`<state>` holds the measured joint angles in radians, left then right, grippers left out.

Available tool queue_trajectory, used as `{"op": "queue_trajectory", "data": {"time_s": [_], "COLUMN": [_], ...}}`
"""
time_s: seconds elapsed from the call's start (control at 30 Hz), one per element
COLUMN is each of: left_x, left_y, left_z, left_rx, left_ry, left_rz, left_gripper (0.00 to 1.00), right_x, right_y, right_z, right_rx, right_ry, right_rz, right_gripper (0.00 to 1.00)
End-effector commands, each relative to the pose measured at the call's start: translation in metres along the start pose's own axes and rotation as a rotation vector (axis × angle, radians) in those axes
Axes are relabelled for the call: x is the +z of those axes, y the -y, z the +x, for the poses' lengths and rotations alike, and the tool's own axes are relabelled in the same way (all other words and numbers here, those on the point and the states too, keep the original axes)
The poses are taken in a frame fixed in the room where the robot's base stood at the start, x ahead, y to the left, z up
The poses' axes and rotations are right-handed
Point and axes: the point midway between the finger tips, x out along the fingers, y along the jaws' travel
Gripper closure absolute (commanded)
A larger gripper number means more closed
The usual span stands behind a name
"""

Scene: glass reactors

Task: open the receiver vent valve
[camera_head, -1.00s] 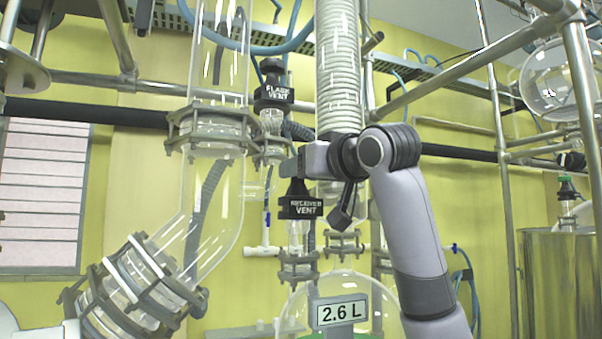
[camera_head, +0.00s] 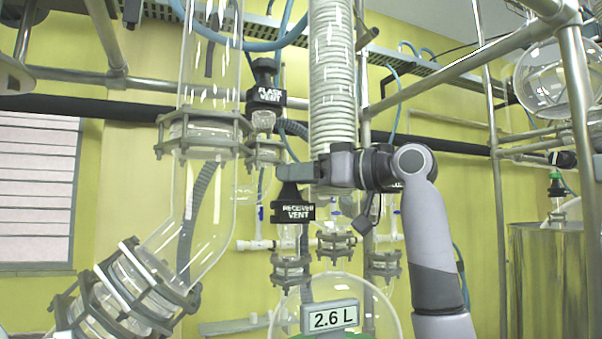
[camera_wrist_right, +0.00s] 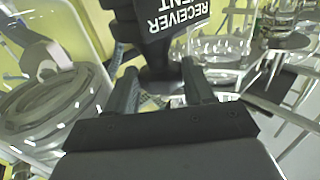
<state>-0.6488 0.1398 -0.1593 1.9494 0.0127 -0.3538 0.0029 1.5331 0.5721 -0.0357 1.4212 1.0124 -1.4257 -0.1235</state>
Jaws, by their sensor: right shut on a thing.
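The receiver vent valve is a black fitting labelled "RECEIVER VENT" (camera_head: 295,212) on a glass neck above the round receiver flask (camera_head: 372,300), left of centre in the head view. My right gripper (camera_head: 287,173) reaches it from the right, at the top of the fitting. In the right wrist view its two dark fingers (camera_wrist_right: 158,92) stand on either side of the black stem of the valve (camera_wrist_right: 157,62), shut on it. The lettering (camera_wrist_right: 178,14) appears upside down there. The exact finger contact is partly hidden. My left gripper is not in view.
A similar black "FLASK VENT" fitting (camera_head: 266,95) stands just above and left. The white coiled column (camera_head: 332,90) rises close behind my right wrist. A wide glass tube (camera_head: 208,200) is at left; a "2.6 L" display (camera_head: 330,317) sits below. Metal rails cross the right side.

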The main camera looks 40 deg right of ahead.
Motion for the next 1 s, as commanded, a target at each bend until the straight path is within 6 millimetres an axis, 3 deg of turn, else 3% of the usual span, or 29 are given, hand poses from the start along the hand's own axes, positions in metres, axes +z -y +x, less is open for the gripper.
{"op": "queue_trajectory", "data": {"time_s": [0.27, 0.3, 0.37, 0.4, 1.0], "left_x": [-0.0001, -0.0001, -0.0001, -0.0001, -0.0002], "left_y": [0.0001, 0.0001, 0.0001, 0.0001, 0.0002], "left_z": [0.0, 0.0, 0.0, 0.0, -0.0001], "left_rx": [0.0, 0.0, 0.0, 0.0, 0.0], "left_ry": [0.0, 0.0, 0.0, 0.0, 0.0], "left_rz": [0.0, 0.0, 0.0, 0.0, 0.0], "left_gripper": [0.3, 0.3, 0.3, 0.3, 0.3], "right_x": [-0.0001, -0.0001, -0.0002, -0.0002, -0.0008], "right_y": [-0.0005, -0.0004, -0.0004, -0.0006, -0.0034], "right_z": [-0.0004, -0.0003, -0.0003, -0.0004, -0.0008], "right_rx": [0.001, 0.001, 0.001, 0.002, 0.011], "right_ry": [0.0, 0.0, 0.0, -0.001, -0.003], "right_rz": [0.0, 0.0, 0.0, 0.0, 0.001], "right_gripper": [0.78, 0.44, 0.25, 0.22, 0.22]}}
